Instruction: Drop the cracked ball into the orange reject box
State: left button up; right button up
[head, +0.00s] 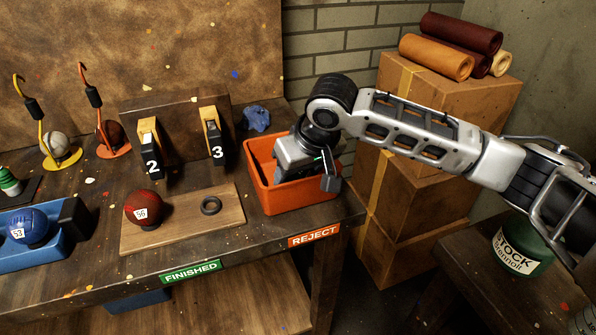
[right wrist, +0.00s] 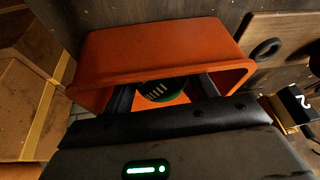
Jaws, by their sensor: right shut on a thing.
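The orange reject box (head: 270,190) stands at the right end of the workbench, above the REJECT label; its wall also shows in the right wrist view (right wrist: 150,48). My right gripper (head: 320,172) is at the box opening, pointing down. It is shut on a dark green ball (right wrist: 158,88) with pale stitches, seen between its fingers against the orange inside of the box. The gripper hides this ball in the head view. I cannot make out a crack on it. My left gripper is not in view.
A red ball marked 56 (head: 143,208) and a black ring (head: 211,205) are on the wooden board (head: 180,235). A blue ball (head: 30,228) sits in a blue tray at left. Stacked cartons (head: 435,110) stand right of the bench. A blue rag (head: 257,118) lies behind the box.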

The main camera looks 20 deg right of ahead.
jog(key=o, duration=1)
jog(key=shift+o, duration=0.2)
jog(key=p+v, duration=0.1)
jog(key=v, duration=1.1)
jog(key=shift+w+r, duration=0.1)
